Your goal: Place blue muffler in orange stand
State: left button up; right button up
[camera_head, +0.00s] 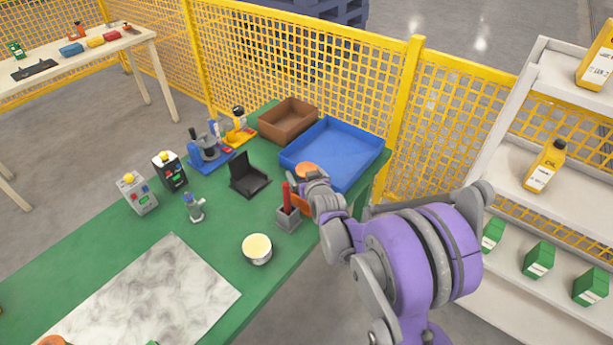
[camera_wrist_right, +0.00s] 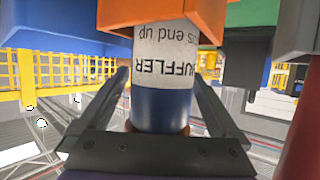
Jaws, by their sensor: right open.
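In the right wrist view, which looks inverted, the blue muffler (camera_wrist_right: 160,108) has a white printed label. Its labelled end meets the orange stand (camera_wrist_right: 205,14); how deep it sits is hidden. My right gripper (camera_wrist_right: 157,88) is open, with one finger on each side of the muffler and gaps visible beside it. My left gripper is not in view.
A blue tray (camera_head: 338,140) lies just behind my right gripper. A grey holder (camera_head: 288,221) with a red-handled tool stands close on its left. A black bracket (camera_head: 248,188) and a pale round tin (camera_head: 257,258) are nearby. A marbled sheet (camera_head: 150,300) covers the front table.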

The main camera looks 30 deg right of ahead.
jog(key=v, duration=1.2)
